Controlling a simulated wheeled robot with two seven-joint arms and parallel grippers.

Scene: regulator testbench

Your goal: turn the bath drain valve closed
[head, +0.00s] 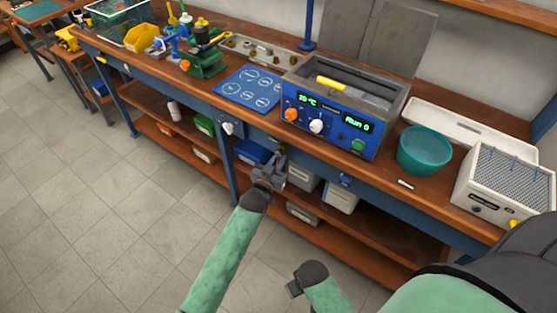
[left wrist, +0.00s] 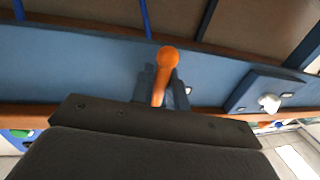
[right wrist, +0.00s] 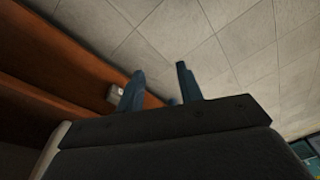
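The bath drain valve's orange handle (left wrist: 168,58), a lever with a round knob end, stands out in front of the blue bench rail in the left wrist view. My left gripper (left wrist: 163,85) has one finger on each side of this lever, close against it, and appears shut on it. In the head view my left gripper (head: 278,162) is at the bench front below the blue bath unit (head: 330,128), and it hides the lever there. My right gripper (right wrist: 160,88) is open and empty, low in front of the bench, with floor behind its fingers.
On the bench are a blue mat (head: 250,88), a teal bowl (head: 425,150) and a grey-topped white box (head: 505,185). A white knob (head: 228,128) sits on the front rail. The lower shelf holds several bins. The floor at left is clear.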

